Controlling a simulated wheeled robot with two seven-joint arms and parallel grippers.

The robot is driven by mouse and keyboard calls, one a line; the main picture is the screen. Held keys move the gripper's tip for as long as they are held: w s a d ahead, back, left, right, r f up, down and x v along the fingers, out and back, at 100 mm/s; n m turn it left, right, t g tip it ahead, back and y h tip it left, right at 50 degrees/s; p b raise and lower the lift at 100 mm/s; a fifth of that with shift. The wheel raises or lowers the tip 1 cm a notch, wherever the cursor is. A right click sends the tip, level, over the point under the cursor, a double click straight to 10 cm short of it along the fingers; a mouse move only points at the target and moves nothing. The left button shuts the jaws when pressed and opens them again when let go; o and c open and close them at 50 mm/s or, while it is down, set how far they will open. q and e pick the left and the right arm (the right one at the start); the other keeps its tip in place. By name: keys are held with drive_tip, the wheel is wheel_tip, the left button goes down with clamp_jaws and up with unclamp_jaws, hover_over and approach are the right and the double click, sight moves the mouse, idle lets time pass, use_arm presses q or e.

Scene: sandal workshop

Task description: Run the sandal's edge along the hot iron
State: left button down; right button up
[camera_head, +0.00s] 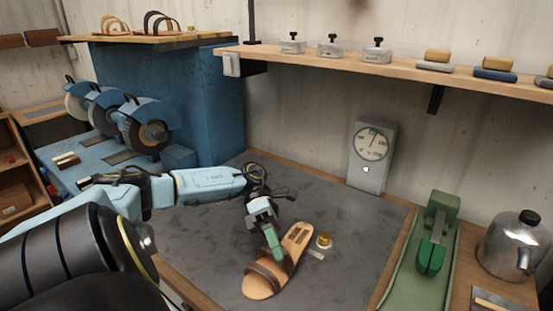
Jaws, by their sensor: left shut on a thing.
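A tan sandal (261,282) with brown straps is on the dark grey bench top, angled with one end toward the back right. My left gripper (274,246) reaches down from the left, its green fingers shut on the sandal near its strap. The fingers hide part of the strap, and I cannot tell whether the sandal is lifted. A green device with a rounded green nose (431,257), which looks like the hot iron, stands on a green base at the right, apart from the sandal. My right gripper is not in view.
A small brass-topped piece (323,241) lies close beside the sandal. A dial gauge (372,145) stands at the back wall, a metal kettle (513,248) at the far right. A shelf (380,70) overhangs the back. Grinding wheels (145,125) stand at the left.

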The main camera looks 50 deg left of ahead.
use_arm(q)
drive_tip(key=shift+d, duration=0.15)
idle(0.5)
drive_tip(key=shift+w+d, duration=0.15)
drive_tip(key=shift+d, duration=0.15)
drive_tip(key=shift+f, duration=0.1)
idle(0.5)
drive_tip(key=shift+w+a+g+b, duration=0.4)
drive_tip(key=shift+w+b, duration=0.35)
drive_tip(key=shift+b, duration=1)
drive_tip(key=shift+w+d, duration=0.1)
drive_tip(key=shift+d, duration=0.05)
idle(0.6)
drive_tip(key=shift+w+b, duration=0.1)
drive_tip(key=shift+b, duration=0.3)
